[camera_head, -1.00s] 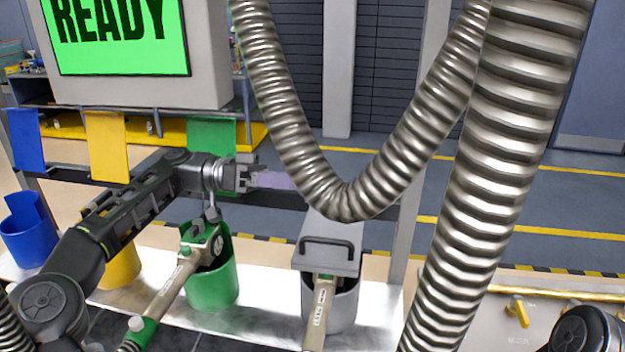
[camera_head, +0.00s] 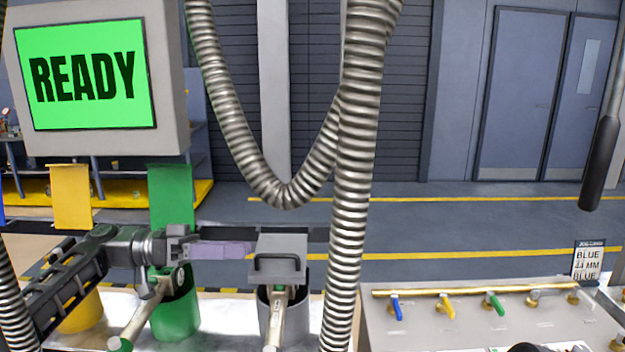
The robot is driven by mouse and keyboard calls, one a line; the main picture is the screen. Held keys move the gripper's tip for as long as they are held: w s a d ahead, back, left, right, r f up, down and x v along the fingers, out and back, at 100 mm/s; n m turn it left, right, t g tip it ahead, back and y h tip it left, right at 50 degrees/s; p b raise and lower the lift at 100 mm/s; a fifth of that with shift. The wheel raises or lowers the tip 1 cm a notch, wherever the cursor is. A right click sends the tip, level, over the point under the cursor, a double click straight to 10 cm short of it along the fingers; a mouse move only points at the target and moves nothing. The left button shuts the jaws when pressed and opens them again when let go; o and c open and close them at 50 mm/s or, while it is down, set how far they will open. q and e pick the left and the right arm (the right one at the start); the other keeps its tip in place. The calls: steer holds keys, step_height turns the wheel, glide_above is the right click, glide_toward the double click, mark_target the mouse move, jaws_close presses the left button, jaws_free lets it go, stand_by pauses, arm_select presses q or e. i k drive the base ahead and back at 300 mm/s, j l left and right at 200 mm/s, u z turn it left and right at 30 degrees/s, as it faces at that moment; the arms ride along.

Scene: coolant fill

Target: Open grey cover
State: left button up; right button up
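The grey cover (camera_head: 289,243) is a flat plate with a black handle (camera_head: 277,258), over the grey container (camera_head: 297,318). The container's mouth shows below the cover's front edge, and a pale nozzle (camera_head: 275,318) leans there. I cannot tell how far the cover is tilted. My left gripper (camera_head: 250,248) comes in from the left, its purplish fingers pointing right at the cover's left edge. I cannot tell whether they touch it, or whether they are apart. The handle is free of the fingers. My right gripper is not in view.
A green container (camera_head: 177,318) with its upright green flap (camera_head: 171,197) is left of the grey one, then a yellow container (camera_head: 82,312). A ribbed metal hose (camera_head: 350,200) hangs close on the cover's right. A panel with coloured valves (camera_head: 480,325) is at right.

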mark_target(280, 246)
steer(key=k, duration=0.95)
